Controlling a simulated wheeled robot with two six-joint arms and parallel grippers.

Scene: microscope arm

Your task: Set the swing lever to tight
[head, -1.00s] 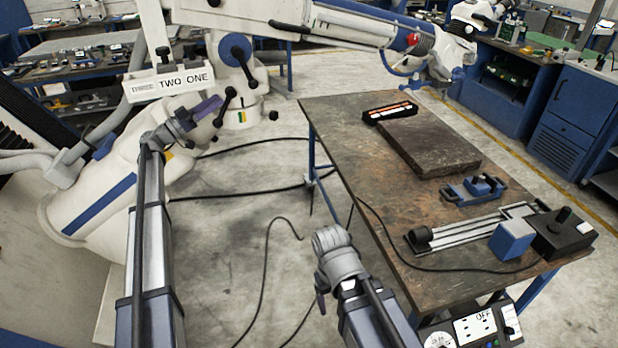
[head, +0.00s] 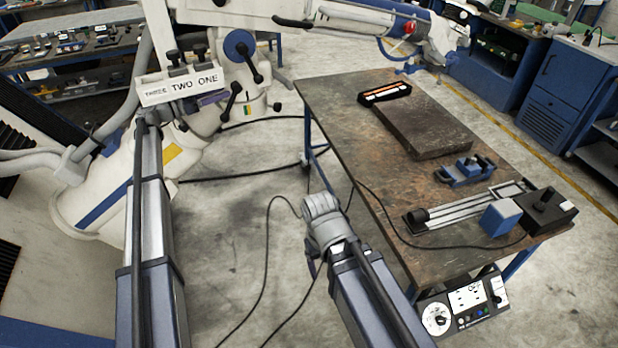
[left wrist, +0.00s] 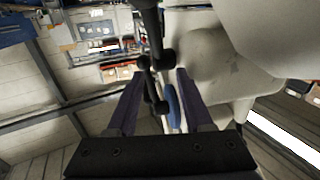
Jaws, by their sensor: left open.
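The white microscope stand carries several black ball-ended levers. One lever (head: 229,103) hangs below the blue round knob (head: 239,43); which one is the swing lever I cannot tell. My left gripper (head: 212,98) is beside this lever, partly hidden behind the label plate. In the left wrist view, the purple fingers of my left gripper (left wrist: 160,88) are apart, and a black ball-ended lever (left wrist: 152,85) shows between them. Contact cannot be told. The blue knob (left wrist: 172,105) shows there too. My right gripper (head: 311,252) hangs low near the table's left edge, its fingers mostly hidden.
The white label plate (head: 180,86) reading THREE TWO ONE is close above my left gripper. A brown workbench (head: 340,110) holds a dark slab (head: 425,125), a blue clamp (head: 466,169) and a blue box (head: 500,217). Black cables (head: 268,250) lie on the floor.

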